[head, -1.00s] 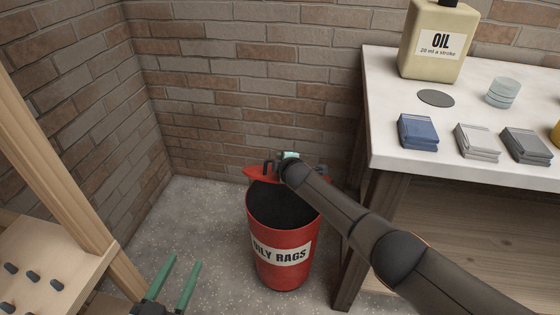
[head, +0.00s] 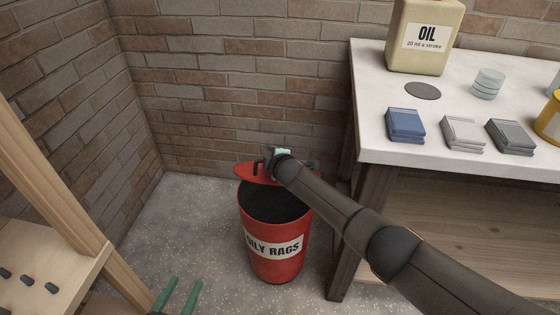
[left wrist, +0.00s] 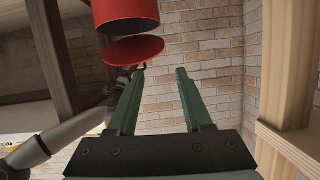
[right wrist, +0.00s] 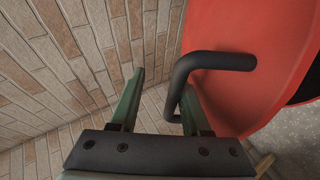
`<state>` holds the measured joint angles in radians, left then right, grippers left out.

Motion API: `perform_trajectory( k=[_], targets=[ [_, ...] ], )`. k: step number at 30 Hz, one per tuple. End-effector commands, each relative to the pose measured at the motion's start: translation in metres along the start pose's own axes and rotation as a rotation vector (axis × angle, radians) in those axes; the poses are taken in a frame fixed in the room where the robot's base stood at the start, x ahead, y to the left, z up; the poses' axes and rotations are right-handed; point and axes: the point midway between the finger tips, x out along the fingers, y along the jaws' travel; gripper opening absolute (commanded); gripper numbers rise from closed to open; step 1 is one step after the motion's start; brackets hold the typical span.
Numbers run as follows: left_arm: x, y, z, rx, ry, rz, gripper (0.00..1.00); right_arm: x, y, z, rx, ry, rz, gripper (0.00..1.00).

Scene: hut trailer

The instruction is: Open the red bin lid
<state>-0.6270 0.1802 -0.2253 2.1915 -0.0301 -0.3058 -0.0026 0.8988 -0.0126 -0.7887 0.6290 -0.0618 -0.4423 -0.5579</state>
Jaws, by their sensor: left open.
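The red bin (head: 272,262), labelled OILY RAGS, stands on the floor with its dark inside showing. Its red lid (head: 252,174) is raised at the back of the rim, near the brick wall. The right wrist view shows the lid (right wrist: 280,60) large at the right, with its black handle (right wrist: 222,61). My right gripper (right wrist: 163,79) has its fingers apart, with the handle crossing close to the right finger; contact is unclear. In the head view my right arm covers part of the lid. My left gripper (head: 184,281) is open and empty, left of the bin.
A white-topped workbench (head: 455,85) stands right of the bin, bearing an oil can (head: 420,55), folded cloths (head: 405,125) and a yellow container (head: 551,118). A wooden shelf (head: 60,180) stands at left. Brick walls close off the corner. Grey floor lies clear left of the bin.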

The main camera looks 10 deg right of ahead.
Motion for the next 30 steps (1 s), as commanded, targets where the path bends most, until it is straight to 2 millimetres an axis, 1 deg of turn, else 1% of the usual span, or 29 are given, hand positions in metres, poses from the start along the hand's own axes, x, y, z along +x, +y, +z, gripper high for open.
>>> perform_trajectory(
  k=[3,11,18,30],
  targets=[
    [-0.005,0.005,0.028,-0.034,-0.116,0.010,0.50,-0.006,0.003,0.000,0.000,0.000,0.002,0.45],
    [-0.022,0.020,0.088,-0.100,-0.356,0.035,0.50,-0.018,0.003,0.000,0.000,0.000,0.002,0.45],
    [-0.031,0.026,0.083,-0.118,-0.408,0.047,0.50,-0.047,0.004,0.000,0.000,0.001,0.002,0.45],
    [-0.034,0.028,0.063,-0.120,-0.400,0.051,0.50,-0.098,0.003,0.000,0.000,0.000,0.002,0.45]
  ],
)
